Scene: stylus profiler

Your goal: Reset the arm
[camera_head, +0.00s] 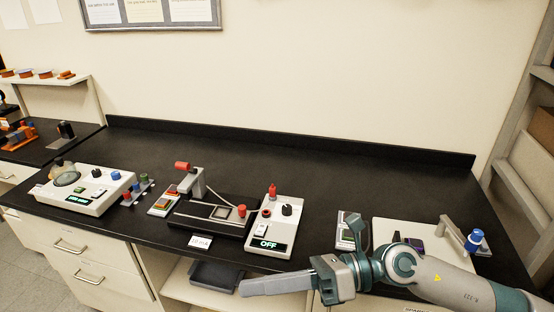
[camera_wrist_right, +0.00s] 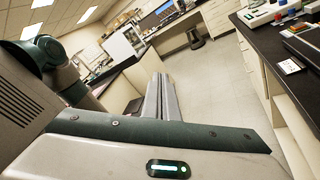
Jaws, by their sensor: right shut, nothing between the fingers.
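The stylus profiler (camera_head: 210,215) stands on the black bench left of centre. Its grey arm (camera_head: 197,183) with a red knob (camera_head: 182,166) at the end rises above the dark base, tilted up to the left. Beside it, a white control box (camera_head: 268,232) has a dark knob, a red part and a display reading OFF. My right gripper (camera_head: 243,288) is shut and empty, pointing left in front of the bench's front edge, below and apart from the profiler. Its closed fingers show in the right wrist view (camera_wrist_right: 160,90). My left gripper is not in view.
Another white instrument (camera_head: 90,190) with a lit display stands at the left. A pale platform with a blue-knobbed part (camera_head: 474,238) is at the right, partly behind my arm. The bench's back middle is clear. A dark tray (camera_head: 215,275) sits on the shelf below.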

